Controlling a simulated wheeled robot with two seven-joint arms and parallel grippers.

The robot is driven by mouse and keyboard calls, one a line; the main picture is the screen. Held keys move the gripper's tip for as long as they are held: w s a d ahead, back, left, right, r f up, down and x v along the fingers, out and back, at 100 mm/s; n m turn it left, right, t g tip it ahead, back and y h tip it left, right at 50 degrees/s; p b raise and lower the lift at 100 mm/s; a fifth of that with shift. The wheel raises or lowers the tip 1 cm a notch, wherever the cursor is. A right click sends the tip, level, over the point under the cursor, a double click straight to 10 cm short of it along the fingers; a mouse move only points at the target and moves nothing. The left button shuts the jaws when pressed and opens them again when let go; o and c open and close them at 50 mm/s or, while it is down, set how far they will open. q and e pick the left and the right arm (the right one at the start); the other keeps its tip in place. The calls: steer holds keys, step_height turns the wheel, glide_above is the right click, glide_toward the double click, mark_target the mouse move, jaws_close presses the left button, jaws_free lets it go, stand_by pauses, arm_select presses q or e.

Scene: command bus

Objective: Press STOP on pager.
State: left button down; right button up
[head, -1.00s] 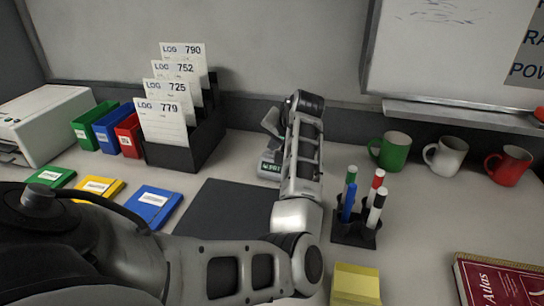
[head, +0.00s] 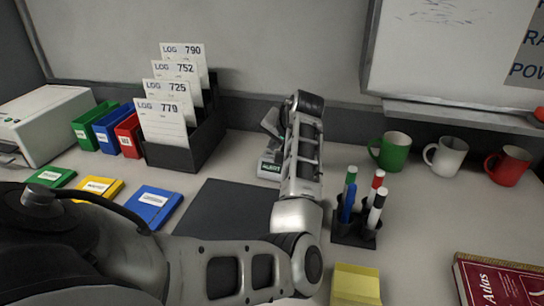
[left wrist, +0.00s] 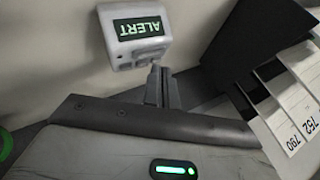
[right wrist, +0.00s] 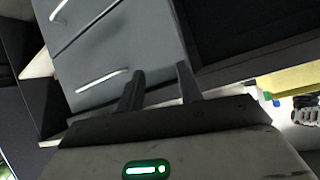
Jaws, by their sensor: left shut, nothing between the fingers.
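The pager (head: 268,169) is a small pale device with a green-lit display, on the desk behind the dark mat, partly hidden by my left arm in the head view. In the left wrist view the pager (left wrist: 137,32) shows the word ALERT, upside down, with small buttons along its near edge. My left gripper (left wrist: 158,76) is shut and empty. Its fingertips are close to the button edge of the pager; I cannot tell if they touch. My right gripper (right wrist: 160,80) is open and empty, in front of grey drawers (right wrist: 100,60), away from the pager.
The black file holder (head: 200,140) with log cards stands left of the pager. A pen holder (head: 345,232) with several markers is to the right, with green (head: 391,152), white and red mugs behind. The dark mat (head: 225,212) is clear.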

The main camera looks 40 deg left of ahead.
stand_by(0.6)
arm_select(q)
steer(key=shift+s+f+p, duration=0.1)
steer(key=shift+f+p, duration=0.15)
steer(key=shift+p, duration=0.15)
steer(key=shift+f, duration=0.15)
steer(key=shift+f, duration=0.35)
stand_by(0.5)
steer(key=shift+r+p, duration=0.1)
steer(key=shift+p, duration=0.2)
steer(key=shift+r+p, duration=0.65)
steer(key=shift+p, duration=0.3)
steer(key=r+p, duration=0.3)
steer(key=w+r+p, duration=0.1)
steer(key=r+p, duration=0.1)
steer(key=shift+a, duration=0.2)
